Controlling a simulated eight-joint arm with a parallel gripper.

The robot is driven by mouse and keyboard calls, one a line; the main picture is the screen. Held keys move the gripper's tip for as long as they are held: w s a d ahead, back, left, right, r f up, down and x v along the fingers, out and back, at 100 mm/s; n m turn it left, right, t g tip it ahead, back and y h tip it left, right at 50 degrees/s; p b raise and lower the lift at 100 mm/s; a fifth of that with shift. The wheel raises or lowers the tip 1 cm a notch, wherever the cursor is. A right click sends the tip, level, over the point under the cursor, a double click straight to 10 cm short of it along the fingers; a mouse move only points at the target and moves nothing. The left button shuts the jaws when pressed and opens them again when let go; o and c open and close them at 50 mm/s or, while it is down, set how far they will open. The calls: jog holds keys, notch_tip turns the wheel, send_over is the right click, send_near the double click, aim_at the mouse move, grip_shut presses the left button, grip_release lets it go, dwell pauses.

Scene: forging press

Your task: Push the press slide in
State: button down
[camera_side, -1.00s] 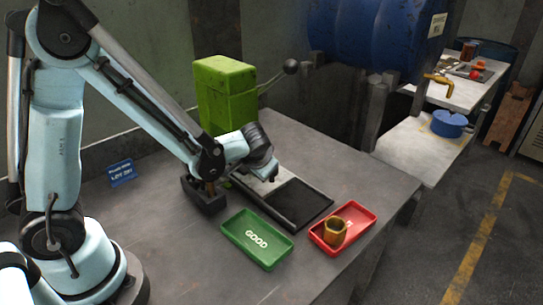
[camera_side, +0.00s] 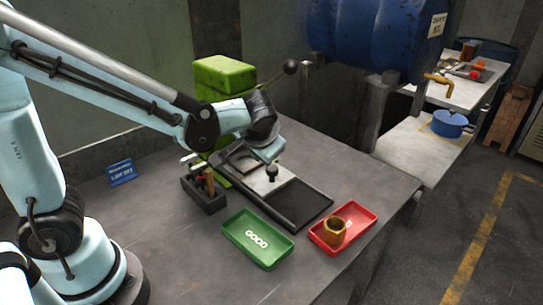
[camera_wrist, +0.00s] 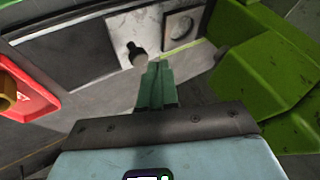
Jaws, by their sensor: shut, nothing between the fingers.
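The press slide (camera_side: 278,185) is a pale metal plate with an upright black knob (camera_side: 272,172), lying in a dark railed frame (camera_side: 300,205). It sits at the frame's press end, with the outer part of the frame bare. In the wrist view the slide (camera_wrist: 152,25) and knob (camera_wrist: 137,55) lie just beyond my fingertips. The green press (camera_side: 225,75) stands behind, partly hidden by my arm. My gripper (camera_wrist: 157,68) is shut and empty, above the slide on the press side of the knob. I cannot tell whether it touches the knob.
A green GOOD tray (camera_side: 257,240) and a red tray (camera_side: 362,217) holding a brass cup (camera_side: 334,231) stand in front of the frame. A black tool holder (camera_side: 205,197) stands left of it. The press lever's ball (camera_side: 290,67) sticks out right. The table's left front is clear.

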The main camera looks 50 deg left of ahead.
send_near(250, 164)
jog(key=shift+w+d+f, duration=0.2)
jog(key=shift+w+f, duration=0.1)
jog(key=shift+f, duration=0.4)
jog(key=shift+w+d+f, duration=0.15)
jog(key=shift+w+f, duration=0.2)
jog(key=shift+f, duration=0.4)
jog(key=shift+w+d+f, duration=0.2)
jog(key=shift+w+f, duration=0.1)
jog(key=shift+f, duration=0.4)
jog(key=shift+a, duration=0.15)
jog(key=shift+a, duration=1.6)
jog(key=s+d+r+m+t+h, duration=0.1)
jog(key=s+d+r+t+h, duration=0.1)
jog(key=s+d+r+h, duration=0.3)
jog(key=shift+s+d+r+t+h, duration=0.35)
jog(key=shift+s+d+r, duration=1.7)
jog(key=shift+s+r, duration=1.3)
jog(key=shift+s+f, duration=0.5)
